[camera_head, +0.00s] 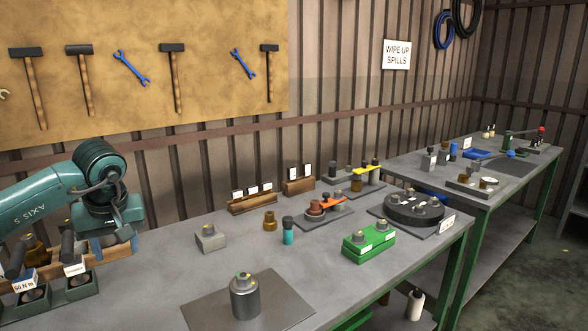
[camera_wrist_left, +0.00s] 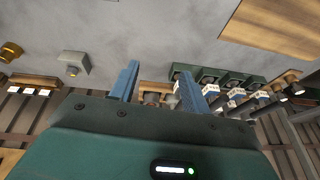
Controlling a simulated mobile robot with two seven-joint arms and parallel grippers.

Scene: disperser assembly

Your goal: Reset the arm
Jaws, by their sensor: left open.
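My left arm (camera_head: 102,190) comes in from the left in the head view, teal and raised over the left end of the workbench (camera_head: 150,282). Beyond the fingers are the bench top, a green rack (camera_wrist_left: 238,77) of labelled tools and a small grey block (camera_wrist_left: 75,63), all apart from the fingers. My right gripper is in neither view.
The rack of handled tools (camera_head: 72,285) stands below my left arm. A grey cylinder (camera_head: 245,300) stands on a dark mat in front. A green block (camera_head: 369,244), a round black fixture (camera_head: 413,209) and small parts crowd the right.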

